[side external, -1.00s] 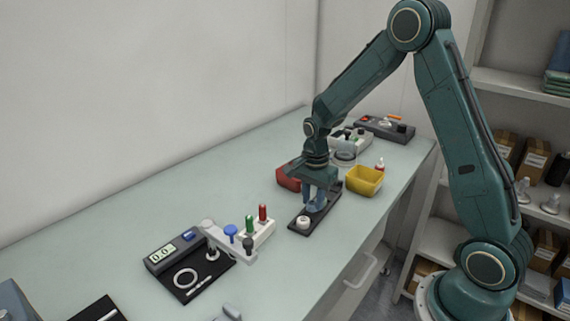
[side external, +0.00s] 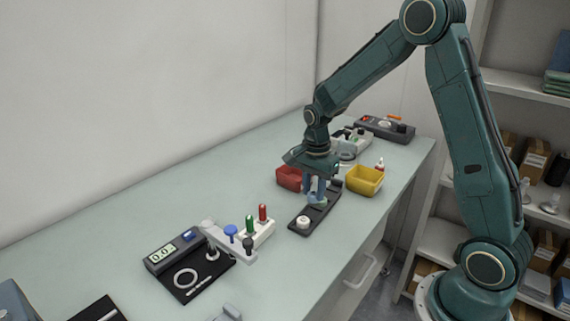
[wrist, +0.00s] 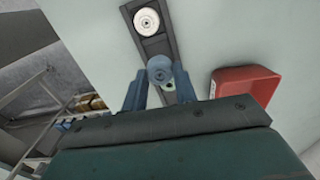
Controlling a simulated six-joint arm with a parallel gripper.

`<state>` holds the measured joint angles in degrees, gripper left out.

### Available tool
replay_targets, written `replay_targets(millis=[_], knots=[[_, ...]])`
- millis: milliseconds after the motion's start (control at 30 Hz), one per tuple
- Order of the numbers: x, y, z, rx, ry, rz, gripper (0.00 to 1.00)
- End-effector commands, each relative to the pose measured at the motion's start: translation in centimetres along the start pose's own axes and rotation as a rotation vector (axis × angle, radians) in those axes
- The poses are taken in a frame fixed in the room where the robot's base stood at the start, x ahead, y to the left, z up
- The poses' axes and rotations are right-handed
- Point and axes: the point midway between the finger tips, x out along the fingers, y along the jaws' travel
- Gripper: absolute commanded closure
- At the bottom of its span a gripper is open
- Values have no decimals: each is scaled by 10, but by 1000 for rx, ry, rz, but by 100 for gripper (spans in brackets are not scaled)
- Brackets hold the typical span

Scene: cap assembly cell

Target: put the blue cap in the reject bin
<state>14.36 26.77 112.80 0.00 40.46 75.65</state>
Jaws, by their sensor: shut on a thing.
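The blue cap (wrist: 159,69) is held between the two fingers of my gripper (wrist: 157,88). In the side external view my gripper (side external: 317,190) is just above the black strip tray (side external: 323,212), and its fingers mostly hide the cap. The tray also shows in the wrist view (wrist: 157,45), running beneath the cap. A red bin (side external: 289,178) stands close behind my gripper and to its left; in the wrist view it is to the right (wrist: 245,84). No label shows which bin is the reject bin.
A white cap (side external: 303,221) sits at the tray's near end. A yellow bin (side external: 364,181) stands right of my gripper. A rack with coloured pegs (side external: 258,233) and a gauge (side external: 176,250) are at the near left. The bench (side external: 130,215) is clear along the wall.

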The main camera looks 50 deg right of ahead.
Motion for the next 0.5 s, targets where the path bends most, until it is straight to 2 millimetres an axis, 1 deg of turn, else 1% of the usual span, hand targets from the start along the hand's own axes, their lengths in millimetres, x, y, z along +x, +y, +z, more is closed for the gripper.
replay_targets(millis=[333, 500], knots=[[-1, -2, -1, 0, 0, -1, 81], [-5, -9, -5, -3, 0, -2, 81]])
